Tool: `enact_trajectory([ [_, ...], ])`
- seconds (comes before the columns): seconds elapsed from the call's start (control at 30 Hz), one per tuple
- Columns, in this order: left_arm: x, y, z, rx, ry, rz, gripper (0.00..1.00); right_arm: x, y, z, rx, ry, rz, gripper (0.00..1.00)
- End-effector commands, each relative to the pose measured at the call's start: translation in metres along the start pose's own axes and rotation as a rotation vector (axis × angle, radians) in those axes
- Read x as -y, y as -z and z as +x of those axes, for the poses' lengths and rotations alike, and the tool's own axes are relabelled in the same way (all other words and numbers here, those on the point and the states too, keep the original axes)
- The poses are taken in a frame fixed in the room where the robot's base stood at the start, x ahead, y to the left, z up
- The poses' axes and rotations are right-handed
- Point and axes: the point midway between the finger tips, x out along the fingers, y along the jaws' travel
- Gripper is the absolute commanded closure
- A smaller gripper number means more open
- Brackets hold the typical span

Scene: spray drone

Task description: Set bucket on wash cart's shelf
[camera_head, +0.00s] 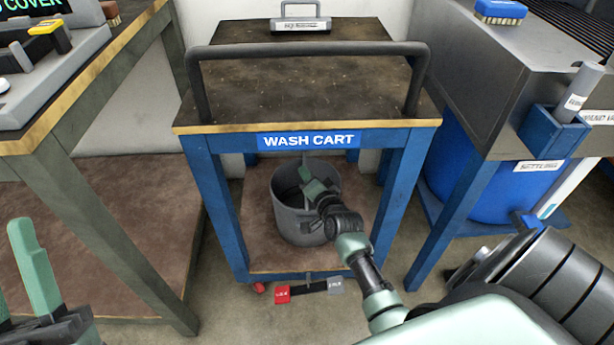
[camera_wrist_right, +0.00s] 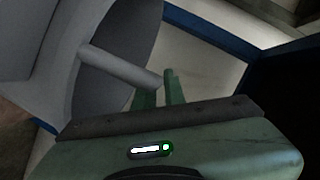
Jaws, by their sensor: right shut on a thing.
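The wash cart (camera_head: 310,90) stands in the middle of the head view, with blue legs and a labelled front. Its brown lower shelf (camera_head: 258,240) shows below the top. A grey bucket (camera_head: 292,222) is upright inside the cart frame, over this shelf; I cannot tell whether its base touches it. My right gripper (camera_head: 308,180) reaches in at the bucket's mouth and is shut on its grey bar-like handle. In the right wrist view, the handle (camera_wrist_right: 120,66) runs to the fingers (camera_wrist_right: 158,90). My left gripper (camera_head: 20,275) is at the lower left, fingers apart, apparently empty.
A dark workbench (camera_head: 100,90) stands left of the cart. A grey metal station with a blue settling drum (camera_head: 480,175) stands at right. Small red and grey blocks (camera_head: 308,288) lie in front of the cart. The cart's legs flank my right arm.

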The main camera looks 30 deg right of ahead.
Motion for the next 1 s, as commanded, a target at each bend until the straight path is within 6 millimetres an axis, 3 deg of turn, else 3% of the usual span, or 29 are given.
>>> enact_trajectory([
  [0.07,0.000,0.000,0.000,0.001,0.000,0.000,0.64,0.002,0.001,0.000,-0.002,0.003,-0.001,1.00],
  [0.1,0.000,0.000,0.000,0.002,0.000,0.000,0.64,-0.001,-0.001,0.000,0.002,-0.002,-0.001,0.78],
  [0.17,0.000,0.000,0.000,0.002,0.000,0.000,0.64,-0.001,-0.001,0.000,0.002,-0.002,0.000,0.68],
  [0.57,0.000,-0.003,0.002,0.022,0.000,0.001,0.64,0.000,0.000,-0.004,0.002,-0.002,0.000,0.68],
  [0.8,0.006,-0.045,-0.003,0.254,0.011,0.012,0.64,0.001,0.000,-0.029,0.003,-0.003,0.000,0.68],
  [1.0,0.012,-0.088,-0.020,0.502,0.023,0.022,0.64,0.001,0.001,-0.060,0.002,-0.003,-0.001,0.68],
])
